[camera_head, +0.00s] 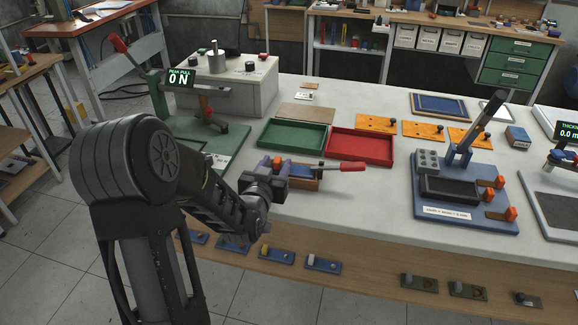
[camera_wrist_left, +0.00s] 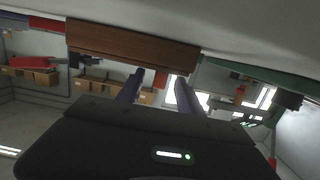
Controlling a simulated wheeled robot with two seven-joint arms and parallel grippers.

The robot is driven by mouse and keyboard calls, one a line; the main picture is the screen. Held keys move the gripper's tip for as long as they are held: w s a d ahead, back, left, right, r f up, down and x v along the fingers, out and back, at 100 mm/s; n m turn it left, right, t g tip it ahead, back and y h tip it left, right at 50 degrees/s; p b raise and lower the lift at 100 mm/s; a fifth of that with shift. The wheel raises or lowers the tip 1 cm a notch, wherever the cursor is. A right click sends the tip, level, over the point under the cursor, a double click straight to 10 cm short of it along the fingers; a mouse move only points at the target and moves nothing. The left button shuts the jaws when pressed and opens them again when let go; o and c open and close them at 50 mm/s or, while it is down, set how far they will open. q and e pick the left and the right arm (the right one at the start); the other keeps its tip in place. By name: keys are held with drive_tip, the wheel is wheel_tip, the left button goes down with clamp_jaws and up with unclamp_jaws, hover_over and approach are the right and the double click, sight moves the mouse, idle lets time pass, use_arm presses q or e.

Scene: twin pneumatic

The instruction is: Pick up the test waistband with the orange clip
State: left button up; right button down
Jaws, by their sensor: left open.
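My left gripper (camera_head: 281,168) is just above the front of the white workbench, close to a small brown wooden block (camera_head: 306,184). Its two fingers are apart. In the left wrist view the fingers (camera_wrist_left: 160,88) point towards the brown block (camera_wrist_left: 133,45), with a small orange-red piece (camera_wrist_left: 161,78) between them. Whether the gripper touches this piece, I cannot tell. The piece may be the orange clip; I cannot make out the waistband, as my gripper and arm cover that spot in the head view. My right gripper is not in view.
A red-handled tool (camera_head: 345,167) lies right of the gripper. Green (camera_head: 292,150) and red (camera_head: 390,160) trays stand behind it. The pull tester (camera_head: 228,133) is left, and a blue fixture (camera_head: 436,226) with orange clamps is right. Bare bench lies between the block and the fixture.

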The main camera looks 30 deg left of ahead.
use_arm(q)
drive_tip(key=shift+w, duration=0.2)
idle(0.5)
clamp_jaws()
idle(0.4)
